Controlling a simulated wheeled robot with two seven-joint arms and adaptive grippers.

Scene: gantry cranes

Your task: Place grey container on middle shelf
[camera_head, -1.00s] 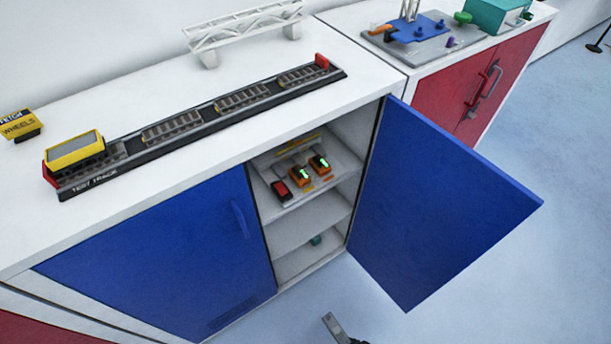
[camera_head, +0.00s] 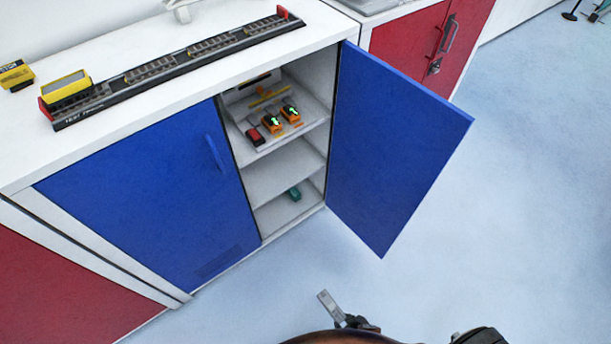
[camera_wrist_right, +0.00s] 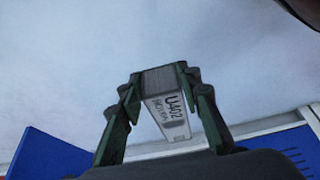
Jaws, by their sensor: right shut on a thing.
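The grey container (camera_wrist_right: 165,105), marked U402, is held between the two fingers of my right gripper (camera_wrist_right: 160,95) in the right wrist view. In the head view, my right gripper (camera_head: 350,322) is low in the picture, in front of the cabinet, with the pale grey container (camera_head: 328,303) at its tip. The middle shelf (camera_head: 283,178) is bare where it shows, inside the open right half of the blue-doored cabinet. Its far inner part is partly hidden by the walls. My left gripper is not in view.
The right blue door (camera_head: 395,150) stands wide open, the left blue door (camera_head: 150,195) is shut. The upper shelf holds a red device (camera_head: 256,136) and two orange devices (camera_head: 273,124). A teal item (camera_head: 294,193) lies on the bottom level. The floor ahead is clear.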

